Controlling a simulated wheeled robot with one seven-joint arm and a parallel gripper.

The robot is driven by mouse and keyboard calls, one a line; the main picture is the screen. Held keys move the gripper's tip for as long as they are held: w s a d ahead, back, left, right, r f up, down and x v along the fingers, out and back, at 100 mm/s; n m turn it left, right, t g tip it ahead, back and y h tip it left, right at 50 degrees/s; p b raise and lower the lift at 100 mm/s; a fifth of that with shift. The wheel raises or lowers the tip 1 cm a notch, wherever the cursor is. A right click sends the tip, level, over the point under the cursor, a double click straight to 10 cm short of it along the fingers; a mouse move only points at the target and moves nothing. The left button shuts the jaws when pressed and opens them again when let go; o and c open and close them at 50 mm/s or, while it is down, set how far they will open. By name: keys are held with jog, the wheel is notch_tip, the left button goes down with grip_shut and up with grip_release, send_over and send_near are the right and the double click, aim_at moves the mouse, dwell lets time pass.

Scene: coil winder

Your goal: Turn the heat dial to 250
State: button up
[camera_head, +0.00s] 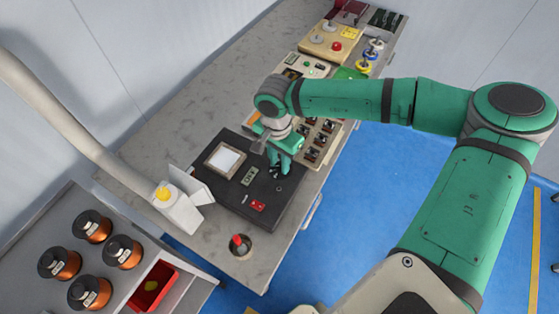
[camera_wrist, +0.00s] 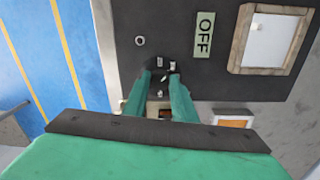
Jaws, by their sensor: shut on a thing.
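The black control panel (camera_head: 224,189) lies on the grey bench; it also shows in the wrist view (camera_wrist: 137,22). My gripper (camera_head: 279,170) reaches down to its right part. In the wrist view my two green fingers (camera_wrist: 164,82) are close together, shut on the dark heat dial (camera_wrist: 164,77). Little of the dial shows between the fingertips, and the head view hides it. Small pale marks sit around it, too small to read, so I cannot tell its setting. An OFF label (camera_wrist: 204,35) is on the panel nearby.
A framed white screen (camera_head: 225,160) and a red part (camera_head: 257,205) are on the panel. Switch boxes (camera_head: 318,148) stand just behind my gripper. A pale lamp-like arm (camera_head: 180,208), copper spools (camera_head: 92,226) and a red bin (camera_head: 153,286) are at the left.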

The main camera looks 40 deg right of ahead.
aim_at(278, 166)
jog(key=n, duration=0.4)
jog(key=shift+n, duration=0.3)
jog(key=shift+s+n, duration=0.1)
jog(key=shift+n, duration=1.8)
jog(key=o, duration=1)
jog(key=shift+o, duration=0.2)
jog(key=shift+r, duration=0.1)
notch_tip(278, 166, up, 11)
jog(key=shift+a+f, duration=0.2)
